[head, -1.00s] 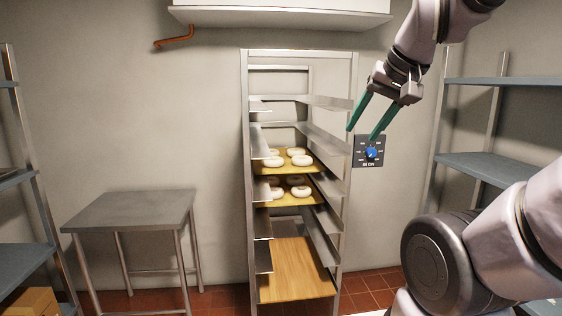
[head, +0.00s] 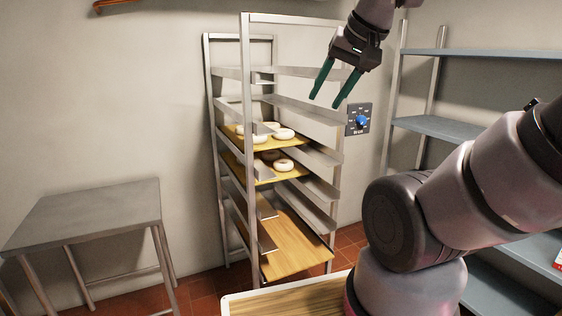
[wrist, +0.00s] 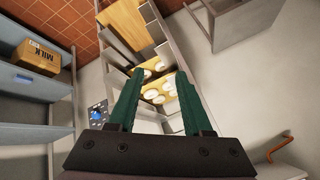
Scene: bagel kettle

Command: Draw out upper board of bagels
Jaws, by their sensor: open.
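A metal rack (head: 248,120) stands against the wall in the head view. Its upper board (head: 290,143) is yellow wood and carries several pale bagels (head: 284,134). A second board (head: 285,174) with bagels (head: 283,165) sits on the rails just below it. My gripper (head: 328,98) is open and empty, in front of the rack's upper right side and higher than the upper board. In the wrist view my gripper (wrist: 158,85) has its green fingers apart, with the boards and bagels (wrist: 160,97) showing between and beyond them. The rack's side rails hide part of the boards.
A bare wooden board (head: 285,245) lies low in the rack. A metal table (head: 90,210) stands at the left with a clear top. Blue shelves (head: 430,128) stand at the right. A dial panel (head: 359,119) is on the wall behind my gripper.

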